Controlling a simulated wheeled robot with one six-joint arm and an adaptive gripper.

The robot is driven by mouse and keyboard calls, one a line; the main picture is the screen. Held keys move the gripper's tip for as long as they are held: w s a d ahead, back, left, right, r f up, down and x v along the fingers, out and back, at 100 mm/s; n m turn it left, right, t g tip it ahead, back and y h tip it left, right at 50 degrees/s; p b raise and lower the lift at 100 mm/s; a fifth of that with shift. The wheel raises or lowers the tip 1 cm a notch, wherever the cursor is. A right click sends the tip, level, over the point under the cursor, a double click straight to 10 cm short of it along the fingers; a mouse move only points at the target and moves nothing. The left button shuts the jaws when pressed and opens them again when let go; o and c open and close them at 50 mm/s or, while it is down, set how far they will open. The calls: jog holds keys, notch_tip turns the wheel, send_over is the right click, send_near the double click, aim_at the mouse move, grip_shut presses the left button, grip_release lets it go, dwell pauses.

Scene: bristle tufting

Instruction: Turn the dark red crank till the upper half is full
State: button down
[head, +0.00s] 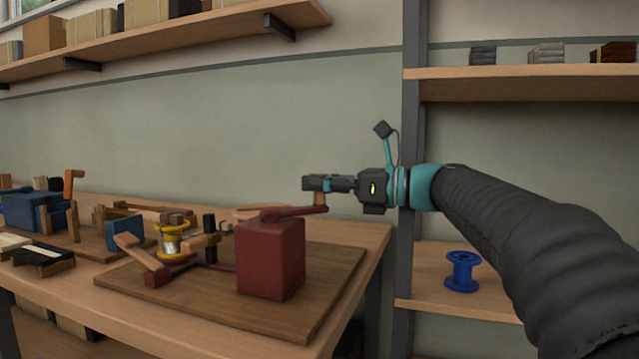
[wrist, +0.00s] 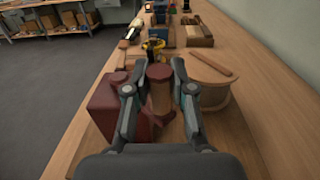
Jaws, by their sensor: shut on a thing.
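The dark red crank arm (head: 295,213) lies on top of a dark red box (head: 270,258) on a wooden board. Its upright wooden handle (head: 319,198) is at the crank's right end in the head view. In the wrist view my gripper (wrist: 158,82) has one finger on each side of the handle (wrist: 160,92), with the red box (wrist: 108,120) to the left. A brush head held in the fixture is too small to make out, so I cannot tell how full its upper half is.
A yellow-rimmed spool (head: 172,240) and wooden parts stand left of the red box. A blue spool (head: 462,271) sits on the lower right shelf. The wall is close behind the bench.

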jog(key=shift+r, duration=0.1)
jog(key=shift+w+a+r+p, duration=0.25)
jog(key=shift+w+p, duration=0.2)
jog(key=shift+p, duration=0.7)
jog(key=shift+w+a+f+p, duration=0.3)
jog(key=shift+w+a+p, duration=0.2)
jog(key=shift+p, duration=0.3)
jog(key=c, duration=1)
grip_release()
jog(key=shift+d, duration=0.1)
jog(key=shift+o, duration=0.2)
